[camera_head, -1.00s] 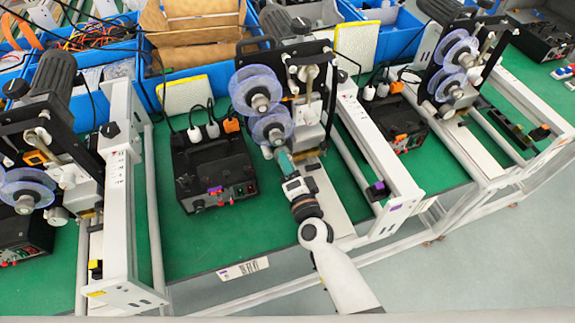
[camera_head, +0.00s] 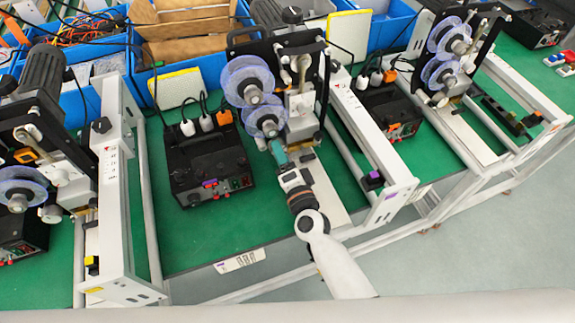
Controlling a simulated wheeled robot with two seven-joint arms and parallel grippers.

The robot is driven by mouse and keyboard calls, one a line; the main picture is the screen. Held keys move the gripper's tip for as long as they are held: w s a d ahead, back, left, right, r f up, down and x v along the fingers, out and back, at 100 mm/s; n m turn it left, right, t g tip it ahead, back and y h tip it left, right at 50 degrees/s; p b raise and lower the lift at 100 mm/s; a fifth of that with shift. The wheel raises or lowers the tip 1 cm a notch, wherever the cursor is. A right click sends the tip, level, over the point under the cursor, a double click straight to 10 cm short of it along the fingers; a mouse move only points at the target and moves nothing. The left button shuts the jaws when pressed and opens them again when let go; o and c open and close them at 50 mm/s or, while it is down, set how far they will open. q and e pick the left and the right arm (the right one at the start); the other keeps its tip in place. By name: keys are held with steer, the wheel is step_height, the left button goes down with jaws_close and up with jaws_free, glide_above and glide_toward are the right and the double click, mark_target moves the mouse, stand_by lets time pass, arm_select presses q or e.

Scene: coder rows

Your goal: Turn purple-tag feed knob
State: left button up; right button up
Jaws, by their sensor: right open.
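The middle coding machine carries purple marks: a purple patch on its black control box (camera_head: 210,172), a purple-topped black block (camera_head: 372,179) beside its white rail (camera_head: 372,145), and a purple sticker at the rail's near end. My right gripper (camera_head: 279,153), with teal fingers, is at the machine's front, just below the lower clear purple-tinted reel (camera_head: 265,121). Its fingers point away from me, and the gap between them is too small to see. I cannot make out a feed knob at the fingertips or tell whether they touch anything. My left gripper is out of view.
A yellow-marked machine (camera_head: 48,135) stands on the left and an orange-marked one (camera_head: 455,60) on the right. Blue bins (camera_head: 190,60) line the back. Green bench top (camera_head: 200,235) is clear in front of the control box.

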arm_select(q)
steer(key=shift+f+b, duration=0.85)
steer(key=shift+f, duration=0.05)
arm_select(e)
steer(key=v, duration=1.1)
steer(key=shift+s, duration=0.35)
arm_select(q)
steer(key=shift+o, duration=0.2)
arm_select(e)
steer(key=shift+d, duration=0.1)
